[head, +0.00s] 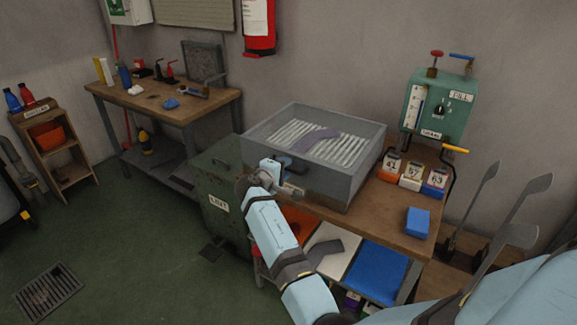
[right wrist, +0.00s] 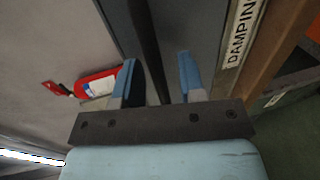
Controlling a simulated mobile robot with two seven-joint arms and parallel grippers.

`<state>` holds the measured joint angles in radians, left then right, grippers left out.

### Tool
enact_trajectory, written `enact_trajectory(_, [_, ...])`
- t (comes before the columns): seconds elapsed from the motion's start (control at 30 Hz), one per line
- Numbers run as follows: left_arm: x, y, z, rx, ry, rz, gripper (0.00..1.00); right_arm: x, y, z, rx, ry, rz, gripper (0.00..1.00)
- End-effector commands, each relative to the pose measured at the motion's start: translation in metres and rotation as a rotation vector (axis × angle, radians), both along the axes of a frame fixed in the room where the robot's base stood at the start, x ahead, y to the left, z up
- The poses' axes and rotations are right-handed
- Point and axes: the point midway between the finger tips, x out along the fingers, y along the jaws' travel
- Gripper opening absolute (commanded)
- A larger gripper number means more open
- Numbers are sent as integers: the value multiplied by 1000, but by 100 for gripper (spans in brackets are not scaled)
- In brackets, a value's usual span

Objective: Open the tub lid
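The tub (head: 352,170) is a grey, see-through box on the workbench, and its clear lid (head: 335,115) looks shut. A purple sock-like piece (head: 318,140) lies over pale slats inside. My right gripper (head: 285,165) is at the front of the tub, near its upper front edge. In the right wrist view its two blue fingers (right wrist: 157,85) are apart, with a dark bar (right wrist: 147,45), seemingly the lid handle, running between them. I see a gap beside the bar; contact is unclear. My left gripper is not in view.
Numbered blocks (head: 411,176) and a blue block (head: 418,221) sit on the bench right of the tub. A green gauge box (head: 437,105) with a yellow-handled lever (head: 454,149) stands behind them. A dark green cabinet (head: 222,180) is left of the tub.

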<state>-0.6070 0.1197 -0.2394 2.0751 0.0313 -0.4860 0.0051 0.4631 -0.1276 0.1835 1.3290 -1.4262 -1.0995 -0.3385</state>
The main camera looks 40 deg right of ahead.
Motion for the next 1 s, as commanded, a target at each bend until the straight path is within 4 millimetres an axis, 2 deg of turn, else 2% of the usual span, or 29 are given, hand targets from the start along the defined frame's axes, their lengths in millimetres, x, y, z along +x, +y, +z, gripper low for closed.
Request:
enact_trajectory(0.37, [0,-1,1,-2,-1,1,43,0,2,0,0,0,0,37])
enact_trajectory(0.5, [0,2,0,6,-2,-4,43,0,2,0,0,0,0,5])
enact_trajectory(0.53, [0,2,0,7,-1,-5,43,0,2,-1,0,0,0,0])
enact_trajectory(0.83, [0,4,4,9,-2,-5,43,2,1,5,7,2,0,0])
enact_trajectory(1.0, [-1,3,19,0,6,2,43,12,0,29,47,16,0,0])
